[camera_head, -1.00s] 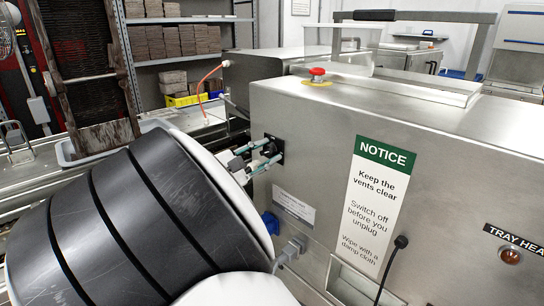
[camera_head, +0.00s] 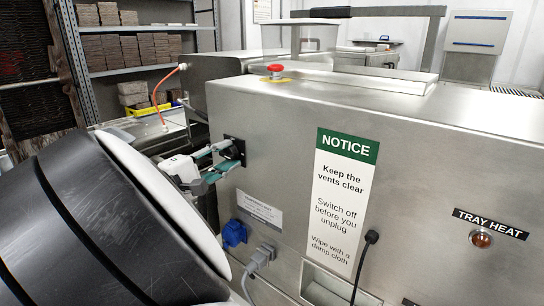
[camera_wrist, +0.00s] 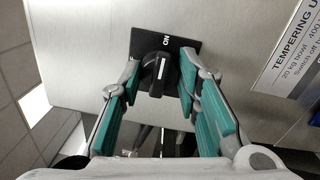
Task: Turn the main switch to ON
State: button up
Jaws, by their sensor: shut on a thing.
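The main switch (camera_head: 236,149) is a black rotary knob on a square black plate, on the left part of the steel machine's face. In the wrist view the knob (camera_wrist: 150,70) carries a white line running roughly up and down the picture, and a white ON mark sits just above it on the plate. My gripper (camera_head: 222,160) is at the switch, with its teal-padded fingers on either side of the knob. It is shut on the knob, though finger contact is hard to see. Other markings on the plate are not readable.
A red stop button (camera_head: 275,70) sits on top of the machine. Below the switch are a blue socket (camera_head: 233,234) and a grey plug with a cable (camera_head: 262,257). A green-headed notice (camera_head: 345,190) and a black cable plug (camera_head: 371,237) are to the right.

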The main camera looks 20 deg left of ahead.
jog(key=shift+f, duration=0.1)
jog(key=o, duration=1.2)
jog(key=v, duration=1.2)
